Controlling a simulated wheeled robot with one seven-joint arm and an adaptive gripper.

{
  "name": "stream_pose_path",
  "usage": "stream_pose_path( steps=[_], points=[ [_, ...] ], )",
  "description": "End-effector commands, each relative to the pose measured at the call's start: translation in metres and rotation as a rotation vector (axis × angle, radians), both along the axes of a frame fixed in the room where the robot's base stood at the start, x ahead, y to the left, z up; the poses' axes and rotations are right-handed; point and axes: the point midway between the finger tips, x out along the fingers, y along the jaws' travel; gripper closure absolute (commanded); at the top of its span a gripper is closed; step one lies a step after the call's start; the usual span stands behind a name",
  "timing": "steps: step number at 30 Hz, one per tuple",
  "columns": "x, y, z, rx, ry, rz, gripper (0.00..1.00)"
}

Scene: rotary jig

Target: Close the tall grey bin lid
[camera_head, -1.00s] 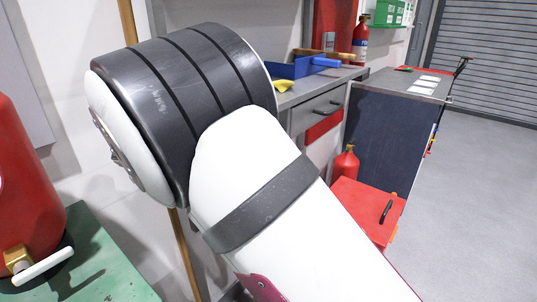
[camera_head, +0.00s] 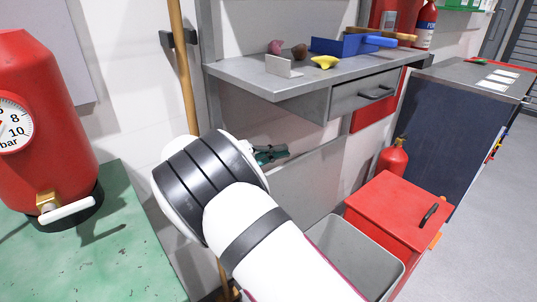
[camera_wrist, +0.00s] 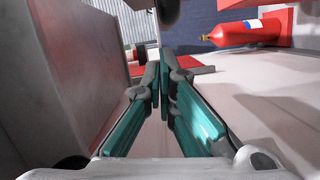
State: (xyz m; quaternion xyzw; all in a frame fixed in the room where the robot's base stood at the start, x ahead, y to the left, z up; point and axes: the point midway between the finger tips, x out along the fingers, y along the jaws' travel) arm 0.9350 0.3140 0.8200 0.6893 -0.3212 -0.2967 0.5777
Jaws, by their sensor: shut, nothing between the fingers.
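The tall grey bin (camera_head: 389,252) stands below the shelf in the head view, its top uncovered. Its grey lid (camera_head: 305,187) stands up at the back of the bin, close to the wall. My gripper (camera_head: 272,155) shows small at the lid's upper left corner, partly hidden by my arm. Whether it touches the lid cannot be told. In the wrist view my gripper's teal fingers (camera_wrist: 165,85) are together with nothing between them. My arm also covers the bin's left side. I cannot make out the lid with certainty in the wrist view.
A grey shelf (camera_head: 255,82) with a drawer (camera_head: 345,98) overhangs the gripper area. A red bin (camera_head: 385,206) stands right of the grey one, with a red extinguisher (camera_head: 393,160) behind it. A green table (camera_head: 105,262) with a red tank (camera_head: 45,115) is at left.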

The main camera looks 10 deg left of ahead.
Motion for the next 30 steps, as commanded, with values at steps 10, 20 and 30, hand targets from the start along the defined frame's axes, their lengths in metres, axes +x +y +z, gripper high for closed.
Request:
stream_pose_path(
  steps=[10, 20, 30],
  points=[
    [0.024, -0.031, -0.002, 0.001, 0.0, -0.001, 1.0],
    [0.026, -0.033, -0.001, 0.001, 0.0, 0.001, 1.0],
    [0.02, -0.029, 0.002, 0.036, -0.027, 0.001, 1.0]
  ],
)
